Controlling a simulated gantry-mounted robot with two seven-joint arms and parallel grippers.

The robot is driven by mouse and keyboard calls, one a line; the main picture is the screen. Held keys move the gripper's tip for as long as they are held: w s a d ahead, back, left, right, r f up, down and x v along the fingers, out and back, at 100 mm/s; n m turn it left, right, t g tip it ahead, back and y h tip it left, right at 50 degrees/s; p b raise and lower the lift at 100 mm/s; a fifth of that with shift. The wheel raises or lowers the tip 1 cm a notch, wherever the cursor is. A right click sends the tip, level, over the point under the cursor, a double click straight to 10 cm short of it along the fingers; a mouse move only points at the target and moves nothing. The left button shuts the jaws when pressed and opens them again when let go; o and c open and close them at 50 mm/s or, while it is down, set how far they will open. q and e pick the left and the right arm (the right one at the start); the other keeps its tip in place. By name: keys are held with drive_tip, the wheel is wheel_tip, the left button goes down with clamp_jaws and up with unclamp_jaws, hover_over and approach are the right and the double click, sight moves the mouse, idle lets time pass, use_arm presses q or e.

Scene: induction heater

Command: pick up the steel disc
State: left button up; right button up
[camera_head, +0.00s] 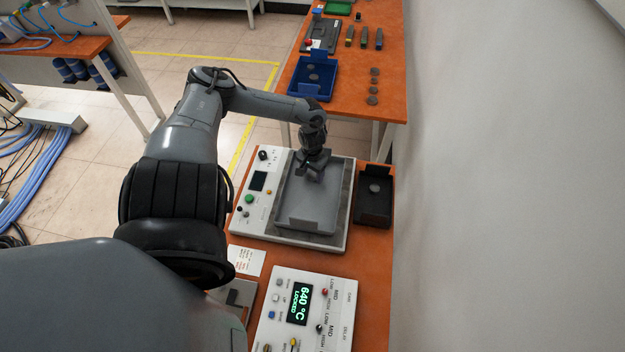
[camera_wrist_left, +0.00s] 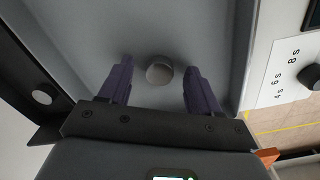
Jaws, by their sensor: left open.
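A round grey steel disc (camera_wrist_left: 160,70) shows in the left wrist view, on the floor of the grey tray (camera_wrist_left: 215,35). In the head view this tray (camera_head: 306,205) sits on the white heater unit, and my gripper hides the disc there. In the head view the left gripper (camera_head: 312,172) is low over the tray's far part. My right gripper is not in view.
A black tray (camera_head: 374,213) with another disc (camera_head: 374,188) stands right of the heater (camera_head: 258,210). A control box (camera_head: 305,310) reads 640 °C, LOCKED. A blue tray (camera_head: 302,88) with discs and several loose discs (camera_head: 373,89) lie on the far table.

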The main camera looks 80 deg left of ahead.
use_arm(q)
drive_tip(key=shift+f, duration=0.25)
drive_tip(key=shift+c, duration=0.3)
clamp_jaws()
drive_tip(key=shift+r, duration=0.1)
